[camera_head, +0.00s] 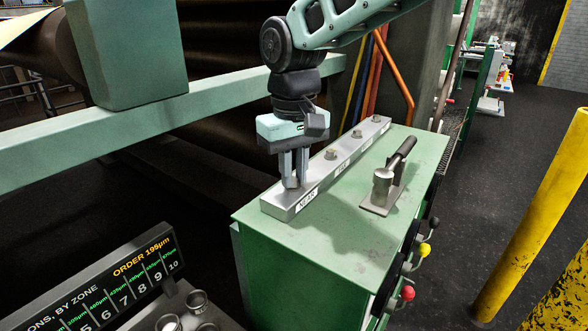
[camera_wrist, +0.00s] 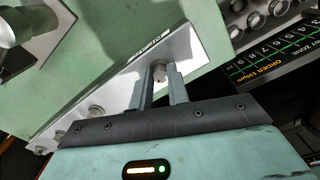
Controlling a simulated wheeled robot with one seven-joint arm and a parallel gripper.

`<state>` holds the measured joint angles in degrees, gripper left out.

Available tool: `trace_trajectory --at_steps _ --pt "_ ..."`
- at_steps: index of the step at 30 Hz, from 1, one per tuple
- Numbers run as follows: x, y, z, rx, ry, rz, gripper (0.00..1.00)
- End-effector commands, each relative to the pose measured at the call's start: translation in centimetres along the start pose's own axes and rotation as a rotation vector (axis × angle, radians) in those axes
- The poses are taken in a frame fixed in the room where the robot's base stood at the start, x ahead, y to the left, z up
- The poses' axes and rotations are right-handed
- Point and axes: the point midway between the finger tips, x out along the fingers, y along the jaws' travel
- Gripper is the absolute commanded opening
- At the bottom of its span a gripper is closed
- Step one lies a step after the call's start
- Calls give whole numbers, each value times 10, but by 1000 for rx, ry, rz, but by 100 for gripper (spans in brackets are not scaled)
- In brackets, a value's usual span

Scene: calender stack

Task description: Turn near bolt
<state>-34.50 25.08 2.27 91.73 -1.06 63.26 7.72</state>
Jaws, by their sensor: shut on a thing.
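The near bolt (camera_head: 291,182) stands at the near end of a long metal bar (camera_head: 322,171) on top of the green cabinet (camera_head: 330,240), beside a small white label. My gripper (camera_head: 294,172) points down with its two fingers shut around this bolt. In the wrist view the bolt (camera_wrist: 159,68) shows between the fingertips of my gripper (camera_wrist: 158,75). The fingers partly hide the bolt. Farther bolts on the bar, a middle one (camera_head: 330,154) and one beyond it (camera_head: 357,133), stand free.
Levers with a yellow knob (camera_head: 424,250) and a red knob (camera_head: 408,293) stick out at the cabinet's right. A zone display (camera_head: 110,285) stands lower left. A yellow post (camera_head: 530,225) stands right.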

Motion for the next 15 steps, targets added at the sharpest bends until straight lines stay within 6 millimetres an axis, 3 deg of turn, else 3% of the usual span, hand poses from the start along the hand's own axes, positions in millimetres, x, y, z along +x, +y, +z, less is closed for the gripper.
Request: trace_trajectory --at_steps 15 --pt "-2 -1 -1 419 5 0 0"
